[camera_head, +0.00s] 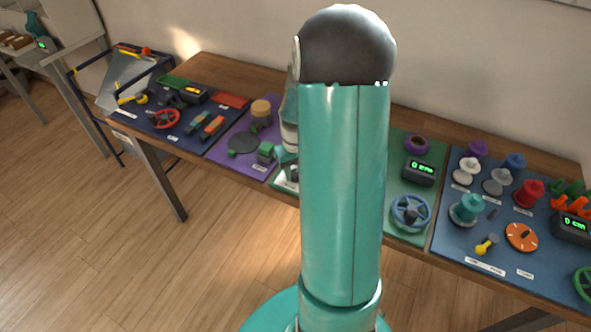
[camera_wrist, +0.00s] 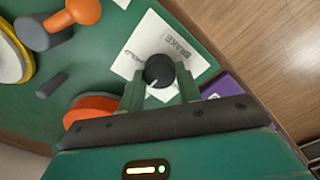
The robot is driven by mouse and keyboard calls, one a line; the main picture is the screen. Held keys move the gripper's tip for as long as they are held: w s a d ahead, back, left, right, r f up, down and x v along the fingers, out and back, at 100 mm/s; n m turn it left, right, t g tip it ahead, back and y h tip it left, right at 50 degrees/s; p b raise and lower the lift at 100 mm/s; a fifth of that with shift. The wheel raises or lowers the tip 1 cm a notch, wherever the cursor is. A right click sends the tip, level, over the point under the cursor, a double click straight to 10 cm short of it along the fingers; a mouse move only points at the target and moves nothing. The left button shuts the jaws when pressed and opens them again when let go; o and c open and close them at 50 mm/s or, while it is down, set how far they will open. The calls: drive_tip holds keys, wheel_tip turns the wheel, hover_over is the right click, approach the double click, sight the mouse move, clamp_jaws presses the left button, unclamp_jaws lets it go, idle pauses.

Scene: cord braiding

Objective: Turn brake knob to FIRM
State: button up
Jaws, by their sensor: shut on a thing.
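The brake knob (camera_wrist: 159,71) is a small round black knob with a white pointer mark, seen in the wrist view. It sits on a white card (camera_wrist: 192,58) that reads BRAKE; other lettering at the card's left is partly readable, and I cannot make out FIRM. The pointer mark is at the knob's lower side in the picture. My gripper (camera_wrist: 160,84) is shut on the knob, one green finger on each side. In the head view my own arm hides most of this spot.
In the wrist view, an orange disc (camera_wrist: 90,108), a grey peg (camera_wrist: 52,84) and an orange-topped post (camera_wrist: 83,11) stand on the green board (camera_wrist: 104,66) nearby. The wooden floor lies beyond the table edge. In the head view, a blue handwheel (camera_head: 411,212) stands right of my arm.

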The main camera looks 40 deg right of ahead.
sight(296, 173)
drive_tip(key=shift+n, duration=0.4)
drive_tip(key=o, duration=1)
wheel_tip(296, 173, up, 14)
drive_tip(key=shift+f, duration=0.1)
idle(0.4)
